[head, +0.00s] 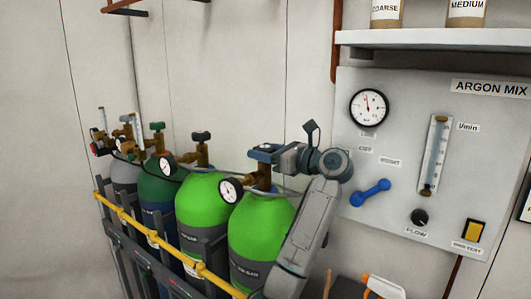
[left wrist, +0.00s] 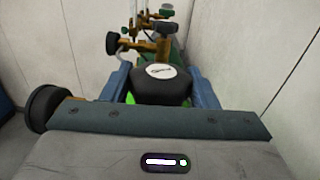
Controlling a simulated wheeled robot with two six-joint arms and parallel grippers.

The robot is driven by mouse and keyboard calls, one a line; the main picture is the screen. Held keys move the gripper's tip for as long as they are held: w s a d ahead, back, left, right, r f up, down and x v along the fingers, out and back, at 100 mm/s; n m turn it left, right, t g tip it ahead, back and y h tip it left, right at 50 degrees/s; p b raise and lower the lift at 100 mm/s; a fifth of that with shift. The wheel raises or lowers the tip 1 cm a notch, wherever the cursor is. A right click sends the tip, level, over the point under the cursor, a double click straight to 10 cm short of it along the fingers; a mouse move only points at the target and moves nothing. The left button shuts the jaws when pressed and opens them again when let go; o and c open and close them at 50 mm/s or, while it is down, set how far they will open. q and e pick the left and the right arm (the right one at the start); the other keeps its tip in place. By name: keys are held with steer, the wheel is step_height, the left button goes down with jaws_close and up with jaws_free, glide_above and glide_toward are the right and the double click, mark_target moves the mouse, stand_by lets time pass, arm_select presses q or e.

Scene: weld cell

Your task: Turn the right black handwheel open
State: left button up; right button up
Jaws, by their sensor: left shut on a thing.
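The right black handwheel (left wrist: 163,90) has a pale round label on top. It sits between the two blue fingers of my left gripper (left wrist: 159,78) in the left wrist view. In the head view my left gripper (head: 265,153) is shut on this handwheel, on top of the right green cylinder (head: 261,235), and hides most of it. The brass valve (head: 264,175) shows just below the fingers. The wheel's turn angle cannot be read. My right gripper is in neither view.
Another green cylinder (head: 203,200) with a black handwheel (head: 201,136) stands just left, with darker cylinders beyond. A yellow rail (head: 160,238) runs along their front. A grey panel (head: 400,225) with a gauge (head: 369,107) and blue lever (head: 370,193) is close on the right.

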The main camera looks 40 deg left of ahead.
arm_select(q)
steer(key=o, duration=0.9)
steer(key=shift+c, duration=0.2)
steer(key=shift+o, duration=0.5)
steer(key=shift+w+d+f, duration=0.1)
steer(key=shift+d, duration=0.2)
steer(key=w+d+b, duration=0.1)
steer(key=d+b, duration=0.2)
steer(key=d, duration=0.3)
steer(key=shift+d, duration=0.35)
